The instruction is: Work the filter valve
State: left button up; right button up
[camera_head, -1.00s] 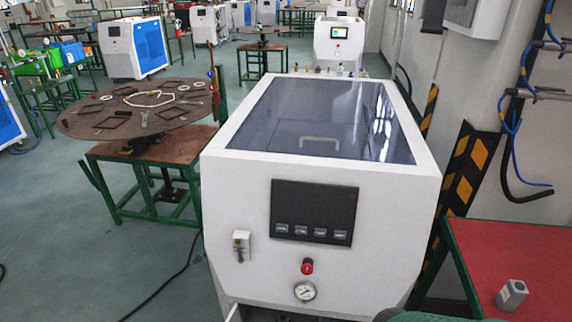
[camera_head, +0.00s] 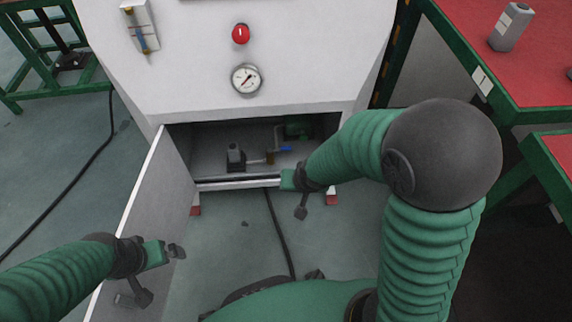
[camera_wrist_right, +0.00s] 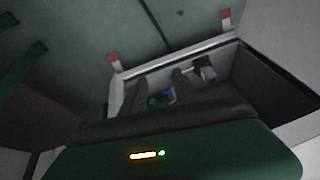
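The white machine's lower compartment (camera_head: 215,143) is open. Inside, a small blue handle (camera_head: 286,149), apparently the filter valve, sits on a pipe near a green part (camera_head: 298,130). The blue handle (camera_wrist_right: 167,92) and green part (camera_wrist_right: 155,102) show small in the right wrist view. My right gripper (camera_head: 286,180) is at the compartment's front sill, short of the handle; its fingers seem apart in the wrist view with nothing between them. My left gripper (camera_head: 176,251) is low beside the open door's inner face; its finger gap is unclear, as is any contact with the door.
The open door (camera_head: 150,205) stands out to the left of the compartment. A dark block (camera_head: 236,158) sits inside, left of the handle. A red-topped table (camera_head: 540,60) stands right. A cable crosses the floor.

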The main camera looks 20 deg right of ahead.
jog(key=w+d+f+m+t+h, duration=0.2)
jog(key=w+f+m+t, duration=0.3)
jog(key=w+f+m, duration=0.35)
jog(key=w+d+f+m+t+h, duration=0.2)
jog(key=w+f+m+t, duration=0.35)
jog(key=f+m, duration=0.5)
jog(key=w+d+f+b, duration=0.1)
jog(key=w+b, duration=0.2)
jog(key=w, duration=0.2)
jog(key=w+d+f+n+b, duration=0.1)
jog(key=w+d+f+b, duration=0.1)
jog(key=w+b, duration=0.1)
jog(key=w+d+f+n+b, duration=0.1)
jog(key=w+b, duration=0.3)
jog(key=w, duration=0.2)
jog(key=shift+w+d+f, duration=0.15)
jog(key=shift+w, duration=0.2)
pick_arm(q)
jog(key=s+x, duration=0.2)
jog(key=x, duration=1)
jog(key=shift+s+f, duration=0.3)
jog(key=shift+f, duration=0.2)
pick_arm(e)
jog(key=shift+w+d, duration=0.1)
jog(key=shift+w, duration=0.1)
jog(key=c, duration=0.8)
grip_shut()
